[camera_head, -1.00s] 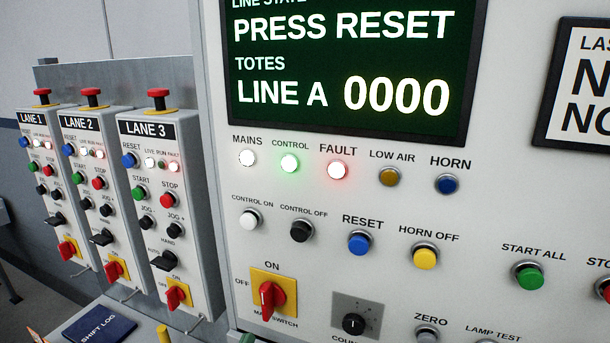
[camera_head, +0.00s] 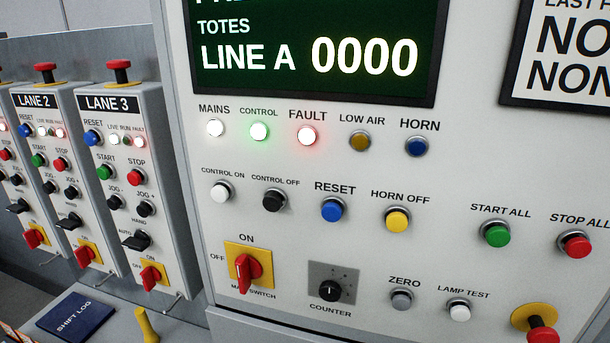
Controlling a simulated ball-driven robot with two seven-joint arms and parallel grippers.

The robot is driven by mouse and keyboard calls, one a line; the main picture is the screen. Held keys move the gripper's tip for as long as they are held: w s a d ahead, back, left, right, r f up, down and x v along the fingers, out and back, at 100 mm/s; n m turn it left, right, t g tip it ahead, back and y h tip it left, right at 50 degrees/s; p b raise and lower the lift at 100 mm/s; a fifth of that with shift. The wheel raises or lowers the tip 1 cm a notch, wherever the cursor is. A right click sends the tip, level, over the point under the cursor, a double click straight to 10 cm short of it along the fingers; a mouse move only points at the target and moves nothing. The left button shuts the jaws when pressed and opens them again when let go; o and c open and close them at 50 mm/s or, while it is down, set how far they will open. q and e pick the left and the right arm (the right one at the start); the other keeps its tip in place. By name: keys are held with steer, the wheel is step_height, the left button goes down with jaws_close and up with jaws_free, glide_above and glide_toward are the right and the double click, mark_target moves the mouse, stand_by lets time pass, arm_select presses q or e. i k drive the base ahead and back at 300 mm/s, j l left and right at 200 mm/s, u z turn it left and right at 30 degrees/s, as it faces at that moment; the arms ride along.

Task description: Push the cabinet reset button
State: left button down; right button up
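The blue cabinet reset button (camera_head: 333,210) sits under the label RESET on the pale cabinet panel (camera_head: 300,240), between the black CONTROL OFF button (camera_head: 273,201) and the yellow HORN OFF button (camera_head: 397,220). The FAULT lamp (camera_head: 307,136) above it glows with a red halo. The MAINS lamp (camera_head: 215,128) is lit white and the CONTROL lamp (camera_head: 259,131) is lit with a green halo. The green display (camera_head: 315,50) shows LINE A 0000. Neither gripper is in view.
Lane boxes at left carry their own blue RESET buttons, one on LANE 3 (camera_head: 93,138). A red main switch (camera_head: 249,270), a counter knob (camera_head: 330,290) and a red mushroom button (camera_head: 541,330) sit lower. A shift log (camera_head: 75,313) lies on the ledge below.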

mark_target(332, 211)
steer(key=k+l+z, duration=0.1)
steer(key=k+l, duration=0.55)
steer(key=l, duration=0.25)
steer(key=z, duration=0.05)
